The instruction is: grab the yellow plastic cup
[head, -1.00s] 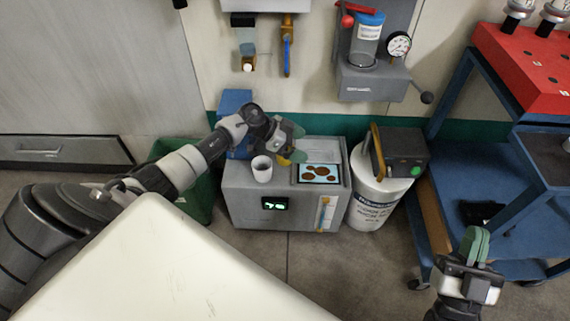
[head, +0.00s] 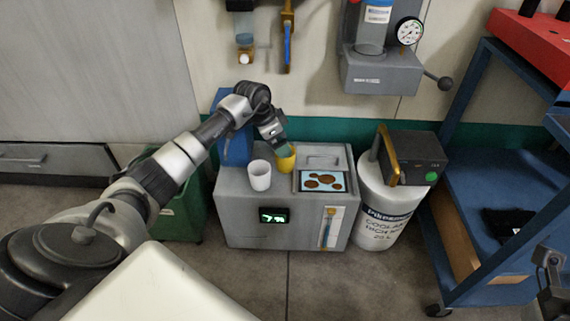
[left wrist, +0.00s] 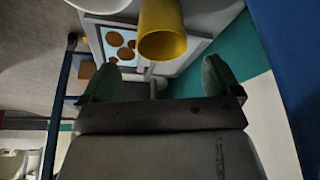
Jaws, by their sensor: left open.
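The yellow plastic cup (head: 287,160) stands on top of the grey machine, just right of a white cup (head: 260,175). My left gripper (head: 278,146) is above and against the far left side of the yellow cup in the head view. In the left wrist view the yellow cup (left wrist: 162,32) is ahead of the open left fingers (left wrist: 160,78), roughly between them, and the gap between the fingers is empty. My right gripper shows only in part at the lower right edge (head: 550,275) of the head view; its fingers are unclear.
The grey machine (head: 240,215) has a screen tray with brown discs (head: 323,181) right of the cups. A blue box (head: 234,148) stands behind it, a green bin (head: 185,210) to its left. A white drum (head: 380,215) and a blue cart (head: 465,285) are to the right.

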